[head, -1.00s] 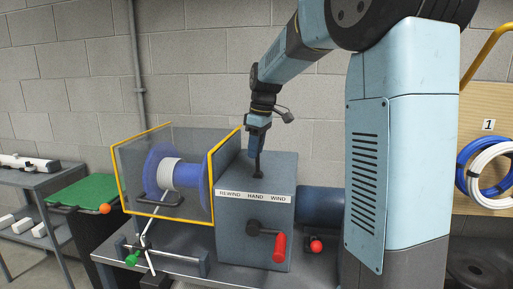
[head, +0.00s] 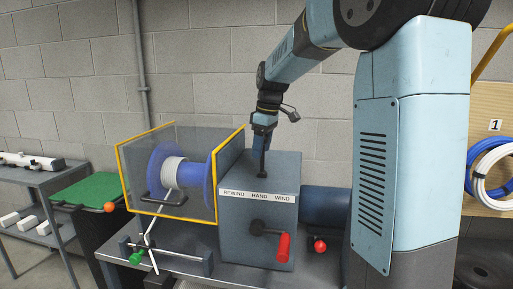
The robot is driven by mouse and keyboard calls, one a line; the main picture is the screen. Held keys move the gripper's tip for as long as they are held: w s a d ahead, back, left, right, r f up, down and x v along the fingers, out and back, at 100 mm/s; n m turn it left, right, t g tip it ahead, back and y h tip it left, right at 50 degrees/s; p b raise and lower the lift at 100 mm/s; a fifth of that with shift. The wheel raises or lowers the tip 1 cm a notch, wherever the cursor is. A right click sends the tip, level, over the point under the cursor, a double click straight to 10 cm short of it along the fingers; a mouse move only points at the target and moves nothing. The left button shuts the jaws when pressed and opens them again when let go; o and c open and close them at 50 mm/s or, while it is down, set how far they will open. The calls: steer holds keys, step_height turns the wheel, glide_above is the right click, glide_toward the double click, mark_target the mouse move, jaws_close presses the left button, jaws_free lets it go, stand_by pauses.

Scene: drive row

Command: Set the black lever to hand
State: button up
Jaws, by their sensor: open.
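The black lever (head: 263,164) stands upright on top of the grey drive box (head: 258,214). A white label strip (head: 258,196) on the box reads REWIND, HAND, WIND from left to right. The lever stands behind the HAND word, roughly mid-strip. My gripper (head: 262,150) points down right at the lever's top, and its jaws are open. The gripper hides the lever's upper end, and I cannot tell whether the fingers touch it.
A guarded blue reel (head: 199,177) with a yellow-edged frame stands left of the box. A red-handled crank (head: 283,247) sticks out in front, with a red knob (head: 320,245) to its right. A green-topped stand (head: 92,192) is further left.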

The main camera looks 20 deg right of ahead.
step_height(320, 180, up, 13)
steer(key=s+d, duration=0.1)
steer(key=shift+s+d+r, duration=0.15)
steer(key=shift+d, duration=0.2)
stand_by(0.4)
steer(key=s+f+m+t, duration=0.1)
steer(key=s+f+m, duration=0.2)
steer(key=s, duration=0.6)
steer(key=s+f+m+t+h, duration=0.1)
steer(key=s+f+m+t, duration=0.1)
steer(key=s+f+m, duration=0.2)
steer(key=s+f+m+t, duration=0.1)
steer(key=s+f+m, duration=0.2)
steer(key=s+f, duration=0.5)
steer(key=shift+s+a, duration=0.15)
steer(key=shift+s, duration=3.7)
steer(key=shift+c, duration=0.2)
